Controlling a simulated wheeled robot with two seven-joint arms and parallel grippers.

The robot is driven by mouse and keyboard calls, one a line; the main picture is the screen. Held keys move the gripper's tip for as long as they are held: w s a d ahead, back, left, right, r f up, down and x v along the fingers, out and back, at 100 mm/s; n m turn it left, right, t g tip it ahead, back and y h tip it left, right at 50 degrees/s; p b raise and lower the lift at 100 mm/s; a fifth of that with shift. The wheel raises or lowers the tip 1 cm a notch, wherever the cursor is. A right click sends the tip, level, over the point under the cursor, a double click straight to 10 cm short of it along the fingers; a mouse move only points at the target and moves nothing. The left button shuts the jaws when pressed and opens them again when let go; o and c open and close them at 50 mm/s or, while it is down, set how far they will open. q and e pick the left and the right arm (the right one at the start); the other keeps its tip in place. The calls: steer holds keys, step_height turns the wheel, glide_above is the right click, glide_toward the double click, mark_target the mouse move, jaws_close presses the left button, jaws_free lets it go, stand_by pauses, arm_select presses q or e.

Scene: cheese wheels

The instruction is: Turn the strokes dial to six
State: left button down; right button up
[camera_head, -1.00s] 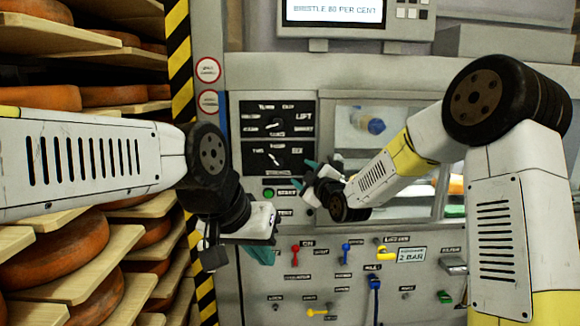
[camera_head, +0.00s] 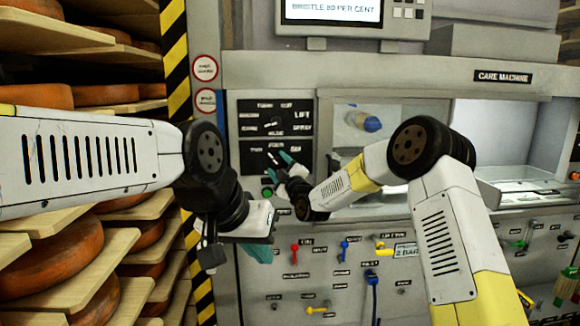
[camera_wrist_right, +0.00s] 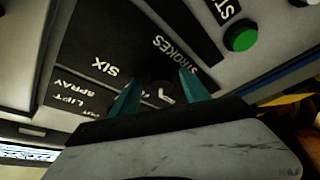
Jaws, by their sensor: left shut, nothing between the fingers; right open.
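The strokes dial (camera_wrist_right: 165,92) is a dark knob with a white pointer mark on the black panel of the care machine. In the right wrist view it shows between the teal fingertips of my right gripper (camera_wrist_right: 158,92), which is open, one finger on each side. I cannot tell whether the fingers touch it. The word SIX (camera_wrist_right: 110,67) and the STROKES label (camera_wrist_right: 176,54) are readable. I cannot tell which value the pointer marks. In the head view my right gripper (camera_head: 280,166) covers part of the lower dial panel. My left gripper (camera_head: 262,250) is shut and empty, lower down before the machine.
A green button (camera_wrist_right: 240,38) sits beside the panel. The upper dial panel (camera_head: 275,118) has LIFT and SPRAY labels. Below are red (camera_head: 295,252) and blue (camera_head: 344,248) levers. Shelves of cheese wheels (camera_head: 55,258) stand at the left. The screen (camera_head: 332,10) reads bristle 80 per cent.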

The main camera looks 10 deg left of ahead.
steer(key=shift+c, duration=0.4)
jaws_close()
steer(key=shift+m, duration=0.4)
steer(key=m+t, duration=0.1)
steer(key=m, duration=0.1)
steer(key=m+t+h, duration=0.1)
steer(key=m, duration=0.1)
steer(key=shift+a+f+m, duration=0.15)
steer(key=shift+a+m, duration=0.05)
steer(key=shift+m, duration=0.2)
steer(key=m+t+h, duration=0.1)
steer(key=m, duration=0.2)
steer(key=m+t+h, duration=0.1)
steer(key=m, duration=0.2)
steer(key=shift+a+m+h, duration=0.1)
steer(key=shift+m+h, duration=0.2)
steer(key=shift+h, duration=0.1)
steer(key=m+h, duration=0.2)
steer(key=m, duration=0.1)
steer(key=m+t+h, duration=0.1)
steer(key=m, duration=0.2)
steer(key=shift+a+m+h, duration=0.15)
steer(key=shift+m+h, duration=0.15)
steer(key=shift+h, duration=0.1)
steer(key=shift+s+a+m+h, duration=0.1)
steer(key=shift+m+h, duration=0.65)
steer(key=shift+m, duration=0.8)
steer(key=shift+m+h, duration=0.75)
steer(key=shift+m, duration=0.8)
